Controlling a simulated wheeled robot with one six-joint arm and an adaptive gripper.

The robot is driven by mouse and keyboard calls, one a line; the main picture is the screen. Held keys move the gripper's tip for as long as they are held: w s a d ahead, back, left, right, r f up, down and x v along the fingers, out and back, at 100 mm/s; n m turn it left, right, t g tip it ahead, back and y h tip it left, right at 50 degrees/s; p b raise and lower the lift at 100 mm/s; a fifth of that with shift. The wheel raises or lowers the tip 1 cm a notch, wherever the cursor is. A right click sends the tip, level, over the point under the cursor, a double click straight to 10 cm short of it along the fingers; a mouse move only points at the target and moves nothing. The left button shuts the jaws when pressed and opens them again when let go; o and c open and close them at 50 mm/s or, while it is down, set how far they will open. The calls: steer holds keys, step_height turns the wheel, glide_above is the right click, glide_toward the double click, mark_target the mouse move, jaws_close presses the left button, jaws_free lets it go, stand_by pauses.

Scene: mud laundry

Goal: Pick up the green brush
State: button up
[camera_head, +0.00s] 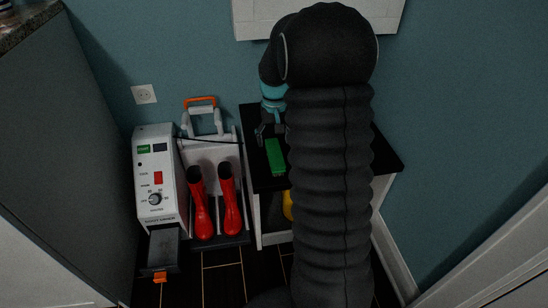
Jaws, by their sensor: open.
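A green block-shaped object (275,157), which looks like the green brush, lies on the black top of a low white cabinet (258,183). Its bristles cannot be made out from here. My gripper (269,134) is open, just above and behind the green brush in the picture, with its fingers pointing down. I see nothing between the fingers. My dark ribbed arm covers much of the cabinet top to the right of the brush.
Left of the cabinet stand a pair of red boots (214,203), a white frame with an orange handle (201,103) and a white control box (156,180). A yellow item (287,205) shows inside the cabinet. A teal wall closes the back.

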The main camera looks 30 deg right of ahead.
mark_target(275, 153)
steer(key=shift+s+d+f, duration=0.1)
steer(key=shift+s+f, duration=0.05)
steer(key=shift+f, duration=1.4)
steer(key=shift+s+f, duration=0.15)
steer(key=shift+f, duration=1.35)
steer(key=c, duration=1.3)
